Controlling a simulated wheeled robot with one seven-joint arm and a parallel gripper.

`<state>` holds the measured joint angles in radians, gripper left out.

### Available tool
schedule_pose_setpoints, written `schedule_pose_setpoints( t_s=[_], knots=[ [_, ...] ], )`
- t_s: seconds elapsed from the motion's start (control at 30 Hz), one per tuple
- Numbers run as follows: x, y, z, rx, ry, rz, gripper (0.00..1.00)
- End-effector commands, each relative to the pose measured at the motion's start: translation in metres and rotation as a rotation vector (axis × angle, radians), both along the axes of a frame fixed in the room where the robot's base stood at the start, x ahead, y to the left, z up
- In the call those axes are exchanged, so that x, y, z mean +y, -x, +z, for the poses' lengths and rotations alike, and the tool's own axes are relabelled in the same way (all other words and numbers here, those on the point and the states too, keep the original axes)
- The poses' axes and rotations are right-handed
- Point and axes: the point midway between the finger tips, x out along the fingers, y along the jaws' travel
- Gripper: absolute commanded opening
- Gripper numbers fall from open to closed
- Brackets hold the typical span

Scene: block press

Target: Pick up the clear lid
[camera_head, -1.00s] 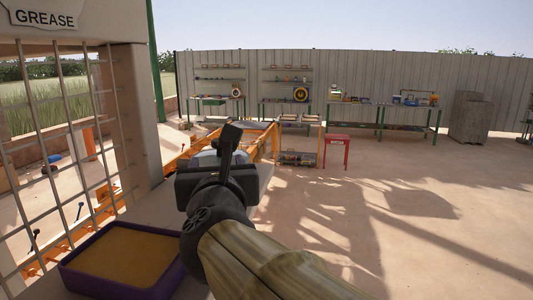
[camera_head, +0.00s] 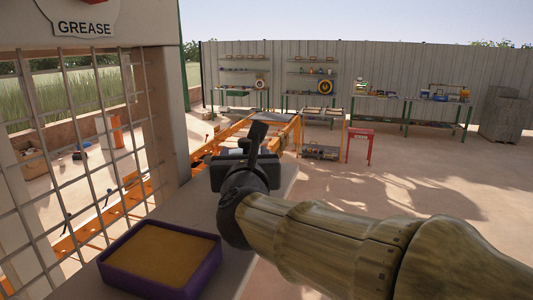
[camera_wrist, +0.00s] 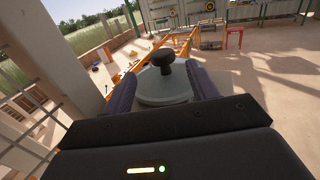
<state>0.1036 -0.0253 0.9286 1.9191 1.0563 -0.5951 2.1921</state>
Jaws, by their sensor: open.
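The clear lid (camera_wrist: 165,90) is a pale, see-through disc with a black knob (camera_wrist: 164,62) on top, in the middle of the wrist view. My gripper (camera_wrist: 163,92) is open, with one dark finger at each side of the lid in that picture. I cannot tell whether the fingers touch it or what the lid rests on. In the head view my gripper (camera_head: 250,155) is above the far part of the grey counter and hides most or all of the lid.
A purple tray (camera_head: 198,284) with a yellow-brown fill stands on the counter (camera_head: 238,262) nearby. A metal grid (camera_head: 85,140) and a "GREASE" sign (camera_head: 84,28) are at left. An orange frame (camera_head: 280,130) lies beyond. A red stool (camera_head: 359,136) stands on open floor.

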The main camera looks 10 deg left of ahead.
Motion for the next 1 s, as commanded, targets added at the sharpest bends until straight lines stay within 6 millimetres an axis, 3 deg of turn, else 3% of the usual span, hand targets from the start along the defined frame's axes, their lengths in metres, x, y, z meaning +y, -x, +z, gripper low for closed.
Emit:
schedule_pose_setpoints(
  t_s=[0.43,1.0],
  knots=[
    [0.009,-0.04,0.005,0.002,-0.003,0.001,0.58],
    [0.01,-0.043,0.003,-0.001,-0.001,0.0,0.58]
  ],
)
